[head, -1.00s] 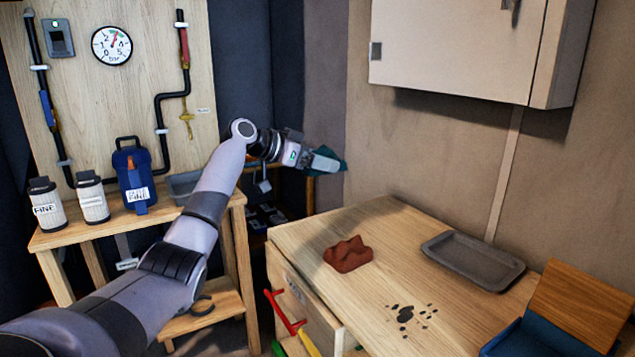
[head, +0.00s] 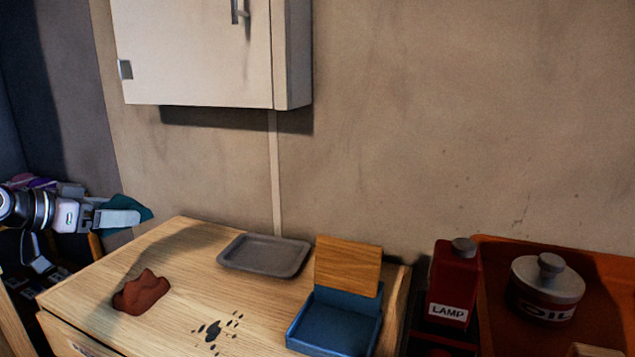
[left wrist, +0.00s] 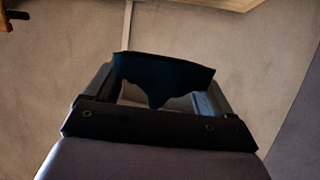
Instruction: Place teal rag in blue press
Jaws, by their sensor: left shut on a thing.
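The teal rag (head: 133,209) is held in my left gripper (head: 122,217) at the left of the head view, above and beyond the left end of the wooden workbench. In the left wrist view the rag (left wrist: 165,75) hangs dark between the fingers. The blue press (head: 330,322) stands on the bench at its right end, well to the right of the gripper. Its wooden lid (head: 347,265) is raised at the back and its blue inside looks empty. My right gripper is not in view.
On the bench (head: 190,285) lie a reddish-brown rag (head: 141,292), a grey tray (head: 264,255) and dark stains (head: 213,331). A red LAMP can (head: 453,285) and an OIL pot (head: 547,290) stand right of the press. A white cabinet (head: 200,50) hangs above.

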